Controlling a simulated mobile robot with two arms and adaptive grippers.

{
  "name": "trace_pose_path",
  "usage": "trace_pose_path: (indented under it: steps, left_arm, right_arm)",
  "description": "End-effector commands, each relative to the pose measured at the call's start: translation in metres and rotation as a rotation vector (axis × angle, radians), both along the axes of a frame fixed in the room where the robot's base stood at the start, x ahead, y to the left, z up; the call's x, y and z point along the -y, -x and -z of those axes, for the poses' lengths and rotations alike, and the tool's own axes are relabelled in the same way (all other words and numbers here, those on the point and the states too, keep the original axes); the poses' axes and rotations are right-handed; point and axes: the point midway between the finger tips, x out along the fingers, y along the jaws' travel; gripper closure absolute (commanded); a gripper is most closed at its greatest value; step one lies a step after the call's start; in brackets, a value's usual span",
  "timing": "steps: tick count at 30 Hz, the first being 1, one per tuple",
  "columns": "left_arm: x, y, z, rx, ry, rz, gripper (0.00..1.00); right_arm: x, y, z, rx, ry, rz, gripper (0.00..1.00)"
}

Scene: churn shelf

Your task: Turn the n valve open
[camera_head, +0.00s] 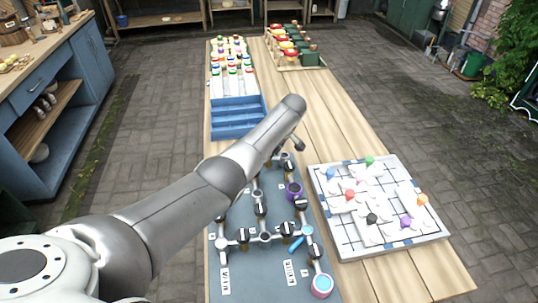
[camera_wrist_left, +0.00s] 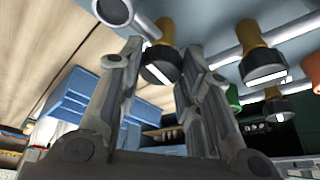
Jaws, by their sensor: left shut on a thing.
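A blue-grey panel (camera_head: 262,277) carries silver pipes and several black valve handles on the table. My left arm reaches in from the left over the panel; in the head view it hides the panel's far left part and most of its own gripper. In the left wrist view, the left gripper (camera_wrist_left: 160,48) has its two fingers on either side of a black valve handle (camera_wrist_left: 162,72) with a white stripe and a brass stem. The gripper is shut on this handle. The panel's labels are too small to read, so I cannot tell which handle is the n valve.
A white tray (camera_head: 345,243) with coloured pieces stands right of the panel. A blue stepped rack (camera_head: 237,117) with coloured-top bottles stands behind it. Other handles (camera_wrist_left: 267,64) sit close to the right finger. Bare table shows along the right side.

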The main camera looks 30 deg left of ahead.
Motion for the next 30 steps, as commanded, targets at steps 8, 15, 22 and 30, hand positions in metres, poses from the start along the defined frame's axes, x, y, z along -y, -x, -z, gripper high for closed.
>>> trace_pose_path:
  steps: [8, 15, 22, 30]
  left_arm:
    - [0.0, -0.001, 0.002, 0.002, 0.0, -0.12, 0.91]
    - [-0.001, -0.001, 0.0, 0.002, -0.002, -0.157, 0.91]
    - [-0.001, -0.001, -0.001, 0.001, -0.001, -0.16, 0.91]
    - [-0.001, -0.001, -0.001, 0.002, 0.0, -0.159, 0.52]
  right_arm:
    - [-0.002, 0.0, 0.021, 0.0, -0.002, 0.001, 0.45]
    - [-0.002, 0.0, 0.025, 0.0, -0.002, 0.001, 0.45]
    - [-0.002, 0.0, 0.025, 0.0, -0.002, 0.0, 0.45]
    - [-0.002, 0.0, 0.025, 0.0, -0.002, 0.0, 0.45]
